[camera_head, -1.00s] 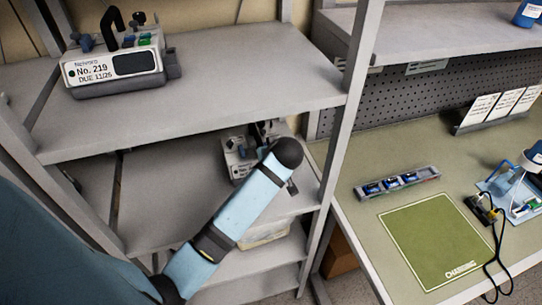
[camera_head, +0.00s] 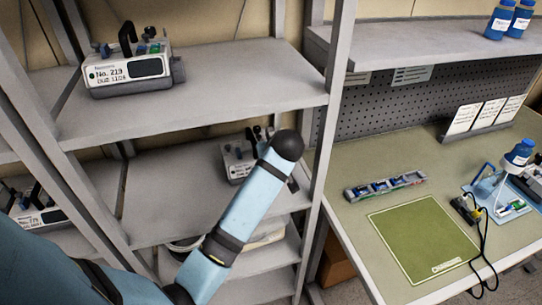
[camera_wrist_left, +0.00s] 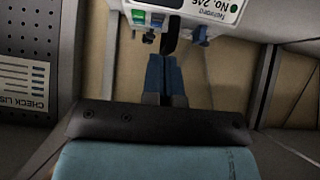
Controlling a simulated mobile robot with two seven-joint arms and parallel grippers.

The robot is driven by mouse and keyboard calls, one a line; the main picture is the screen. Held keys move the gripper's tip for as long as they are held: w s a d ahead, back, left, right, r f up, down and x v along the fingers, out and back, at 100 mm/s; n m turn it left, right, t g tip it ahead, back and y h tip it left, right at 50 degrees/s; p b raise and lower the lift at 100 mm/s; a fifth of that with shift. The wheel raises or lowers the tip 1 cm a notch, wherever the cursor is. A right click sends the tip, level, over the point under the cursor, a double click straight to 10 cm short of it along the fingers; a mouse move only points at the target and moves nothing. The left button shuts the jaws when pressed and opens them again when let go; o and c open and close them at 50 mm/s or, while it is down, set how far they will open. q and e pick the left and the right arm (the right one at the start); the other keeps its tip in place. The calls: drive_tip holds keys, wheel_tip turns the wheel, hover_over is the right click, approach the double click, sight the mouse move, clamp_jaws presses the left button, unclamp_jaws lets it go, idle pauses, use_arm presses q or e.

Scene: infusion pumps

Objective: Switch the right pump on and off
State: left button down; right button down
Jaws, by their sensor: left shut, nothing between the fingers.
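A grey-white pump (camera_head: 238,162) sits on the middle shelf at its right side, partly hidden behind my left arm. In the head view the left gripper is hidden. My right gripper is not in view.
Another pump (camera_head: 128,68), No. 219, stands on the upper shelf (camera_head: 240,80). A third pump (camera_head: 38,218) is at the lower left. A shelf post (camera_head: 329,130) stands right of my arm. The bench at right holds a green mat (camera_head: 420,240) and a small tray (camera_head: 386,185).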

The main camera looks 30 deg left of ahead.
use_arm(q)
drive_tip(key=shift+a, duration=0.1)
idle(0.3)
drive_tip(key=s+d+f+m+g+h, duration=0.1)
drive_tip(key=s+f+m+h, duration=0.2)
drive_tip(key=s, duration=0.6)
drive_tip(key=s+d+f+m+h, duration=0.1)
drive_tip(key=s+d+f+m, duration=0.15)
drive_tip(key=s+f, duration=0.45)
drive_tip(key=s+d+r+m+g+h, duration=0.1)
drive_tip(key=s+d+m+h, duration=0.15)
drive_tip(key=s, duration=0.65)
drive_tip(key=s+d+r+m+g+h, duration=0.1)
drive_tip(key=s+m, duration=0.3)
drive_tip(key=s, duration=0.5)
drive_tip(key=w+d+f+t+h, duration=0.1)
drive_tip(key=w+d+f+t, duration=0.2)
drive_tip(key=f, duration=0.4)
drive_tip(key=w+d+f+t+h, duration=0.1)
drive_tip(key=w+d+f+t, duration=0.2)
drive_tip(key=f, duration=0.5)
drive_tip(key=shift+t, duration=0.8)
drive_tip(key=shift+w, duration=0.15)
